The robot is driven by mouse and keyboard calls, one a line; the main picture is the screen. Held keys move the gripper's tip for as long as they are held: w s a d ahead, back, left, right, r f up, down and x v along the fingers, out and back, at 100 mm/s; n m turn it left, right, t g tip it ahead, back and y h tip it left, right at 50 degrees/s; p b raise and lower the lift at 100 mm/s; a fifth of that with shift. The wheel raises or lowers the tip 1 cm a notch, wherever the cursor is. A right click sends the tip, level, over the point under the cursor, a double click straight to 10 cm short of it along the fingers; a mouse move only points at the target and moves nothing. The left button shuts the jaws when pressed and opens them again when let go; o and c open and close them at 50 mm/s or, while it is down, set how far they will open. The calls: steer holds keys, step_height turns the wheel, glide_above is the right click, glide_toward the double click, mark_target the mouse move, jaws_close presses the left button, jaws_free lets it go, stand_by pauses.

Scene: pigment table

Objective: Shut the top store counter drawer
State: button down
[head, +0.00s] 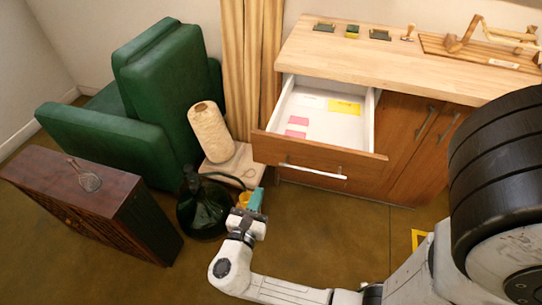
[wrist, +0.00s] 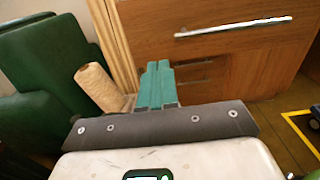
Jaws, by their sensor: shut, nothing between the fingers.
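The top drawer (head: 318,157) of the store counter (head: 295,60) is pulled out, and its white inside holds pink and yellow cards. Its wooden front has a light bar handle (head: 312,172). The drawer front (wrist: 205,35) and its handle (wrist: 232,27) also show in the wrist view, ahead and to the right. My gripper (head: 256,199) has teal fingers. It is in front of the drawer, lower and to the left of the handle in the head view, apart from it. In the wrist view the fingers (wrist: 156,85) are together and empty.
A green armchair (head: 165,90), a yarn cone (head: 210,130) on a low block, a dark glass jug (head: 203,208) and a dark wooden cabinet (head: 95,200) stand to the left. Tools lie on the countertop. The floor right of my gripper, before the counter, is clear.

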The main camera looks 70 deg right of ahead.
mark_target(297, 96)
steer(key=d, duration=0.9)
steer(key=w+d+p, duration=0.1)
steer(key=d, duration=0.3)
steer(key=shift+d, duration=0.2)
steer(key=w+d+b, duration=0.1)
steer(key=d+b, duration=0.6)
steer(key=d, duration=0.5)
steer(key=w+d+b, duration=0.1)
steer(key=d+b, duration=0.7)
steer(key=d, duration=0.4)
steer(key=d+b, duration=0.8)
steer(key=d, duration=0.5)
steer(key=shift+w+f, duration=0.25)
steer(key=shift+w, duration=0.15)
steer(key=shift+d+r+b, duration=0.1)
steer(key=shift+d+b, duration=0.45)
steer(key=shift+d, duration=0.15)
steer(key=shift+w+d+r, duration=0.1)
steer(key=shift+w+r, duration=0.1)
steer(key=shift+r, duration=0.05)
steer(key=shift+r, duration=0.15)
